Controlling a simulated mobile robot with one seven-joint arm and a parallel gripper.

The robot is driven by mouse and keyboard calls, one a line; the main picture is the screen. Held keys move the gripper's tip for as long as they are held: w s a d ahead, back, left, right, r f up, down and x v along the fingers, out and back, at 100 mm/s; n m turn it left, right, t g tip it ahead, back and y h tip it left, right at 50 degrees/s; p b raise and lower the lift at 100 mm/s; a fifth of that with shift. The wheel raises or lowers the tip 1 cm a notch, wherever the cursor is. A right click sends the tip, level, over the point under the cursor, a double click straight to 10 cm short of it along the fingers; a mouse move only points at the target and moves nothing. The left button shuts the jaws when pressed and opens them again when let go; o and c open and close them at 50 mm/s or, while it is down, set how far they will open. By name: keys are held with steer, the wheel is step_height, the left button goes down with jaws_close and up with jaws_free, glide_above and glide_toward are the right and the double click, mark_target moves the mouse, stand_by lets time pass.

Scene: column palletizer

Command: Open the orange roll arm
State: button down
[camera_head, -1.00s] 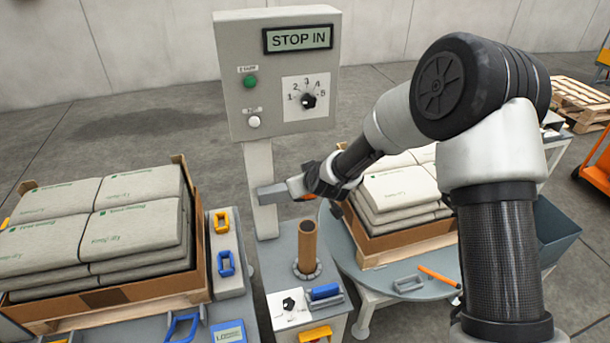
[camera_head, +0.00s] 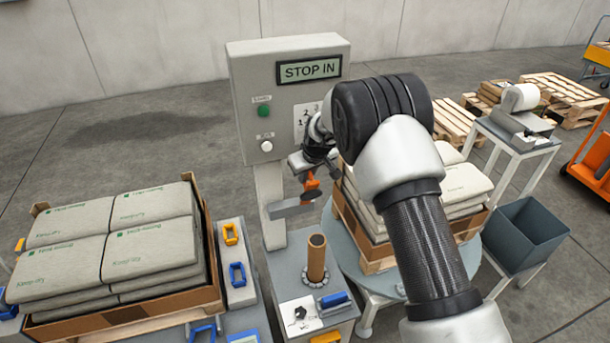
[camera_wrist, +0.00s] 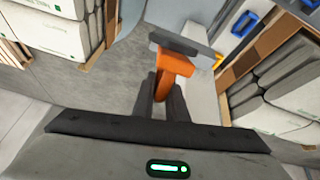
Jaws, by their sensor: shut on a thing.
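The orange roll arm shows as an orange grip (camera_head: 311,184) on a grey bar (camera_head: 290,208), in front of the control post in the head view. The bar lies roughly level and reaches right from the post. In the wrist view the orange grip (camera_wrist: 174,70) stands between my two dark fingers, with the grey bar (camera_wrist: 180,40) crossing beyond it. My gripper (camera_head: 310,178) is shut on the orange grip; in the wrist view my gripper (camera_wrist: 163,92) has a finger on each side of it. The grip's lower part is partly hidden by the fingers.
The control box (camera_head: 250,100) reads STOP IN and stands close behind my gripper. A brown tube (camera_head: 316,258) stands upright below the bar. Pallets of sacks stand left (camera_head: 110,245) and right (camera_head: 470,185). A dark bin (camera_head: 525,235) is at the right.

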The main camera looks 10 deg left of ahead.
steer(key=shift+d, duration=0.15)
steer(key=c, duration=1.8)
jaws_free()
steer(key=shift+f, duration=0.1)
steer(key=shift+s+r, duration=0.1)
steer(key=shift+r, duration=0.3)
steer(key=b+v, duration=0.1)
steer(key=v, duration=1.5)
steer(key=shift+s+d+r+b, duration=0.1)
steer(key=shift+s+r+b, duration=0.05)
steer(key=shift+r+b, duration=0.2)
